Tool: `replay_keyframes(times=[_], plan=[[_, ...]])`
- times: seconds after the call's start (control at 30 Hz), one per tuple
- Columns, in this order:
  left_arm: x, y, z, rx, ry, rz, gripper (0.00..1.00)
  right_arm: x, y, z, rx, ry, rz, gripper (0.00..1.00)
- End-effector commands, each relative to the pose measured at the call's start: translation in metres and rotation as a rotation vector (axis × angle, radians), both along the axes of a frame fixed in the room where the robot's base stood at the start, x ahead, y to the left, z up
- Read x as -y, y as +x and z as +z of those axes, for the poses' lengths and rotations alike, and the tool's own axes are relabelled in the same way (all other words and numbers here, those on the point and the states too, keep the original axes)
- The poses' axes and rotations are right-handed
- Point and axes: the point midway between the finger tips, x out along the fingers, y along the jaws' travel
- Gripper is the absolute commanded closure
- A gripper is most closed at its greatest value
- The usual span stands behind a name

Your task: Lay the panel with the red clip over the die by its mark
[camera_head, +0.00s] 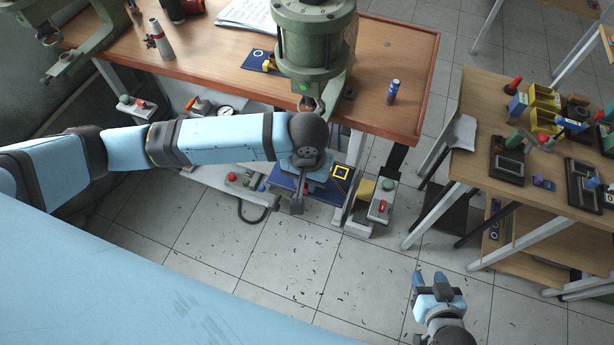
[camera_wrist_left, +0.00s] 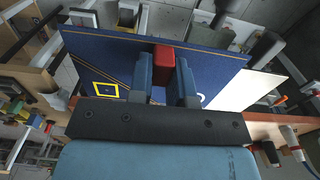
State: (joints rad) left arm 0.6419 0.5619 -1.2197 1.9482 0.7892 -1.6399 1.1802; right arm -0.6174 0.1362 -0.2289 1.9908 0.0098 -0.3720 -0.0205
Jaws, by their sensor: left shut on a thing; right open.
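My left gripper (camera_wrist_left: 168,75) is shut on the red clip (camera_wrist_left: 164,57) of a dark blue panel (camera_wrist_left: 215,62). In the left wrist view the panel bears a yellow square mark (camera_wrist_left: 106,90) and part of a white mark (camera_wrist_left: 200,97). In the head view the panel (camera_head: 286,183) is partly hidden under my left wrist, in front of the workbench; its yellow square (camera_head: 341,172) shows at right. My right gripper (camera_head: 429,278) is open and empty above the floor at lower right. I cannot make out the die for certain.
A green press (camera_head: 313,40) stands on the wooden bench (camera_head: 400,60). Another blue panel (camera_head: 256,59) with a white ring and a yellow clip lies left of it. A control box (camera_head: 382,202) is near the held panel. A cluttered side table (camera_head: 470,120) stands at right.

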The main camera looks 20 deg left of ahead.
Motion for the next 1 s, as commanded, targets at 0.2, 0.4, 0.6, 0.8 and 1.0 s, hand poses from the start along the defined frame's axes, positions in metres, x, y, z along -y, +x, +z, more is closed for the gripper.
replay_keyframes(times=[0.2,0.4,0.6,0.8,1.0], plan=[[0.0001,0.0,-0.0002,0.0,0.0,0.0,1.0,-0.0001,0.0,-0.0001,0.0,0.0,0.0,0.57],[0.0001,-0.0001,-0.0011,-0.001,0.0,0.0,1.0,-0.0001,0.0001,0.0013,0.0,0.0,0.0,0.57],[0.0002,-0.0002,-0.0034,-0.001,-0.001,0.0,1.0,-0.0001,0.0,0.0032,0.0,0.0,0.0,0.57],[0.0003,-0.0003,-0.0061,-0.001,-0.001,0.0,1.0,0.0,0.0,0.005,0.0,0.0,0.0,0.57],[0.0001,-0.0001,-0.0063,-0.001,-0.001,0.0,0.52,0.0001,0.0001,0.0043,0.0,0.0,0.0,0.57]])
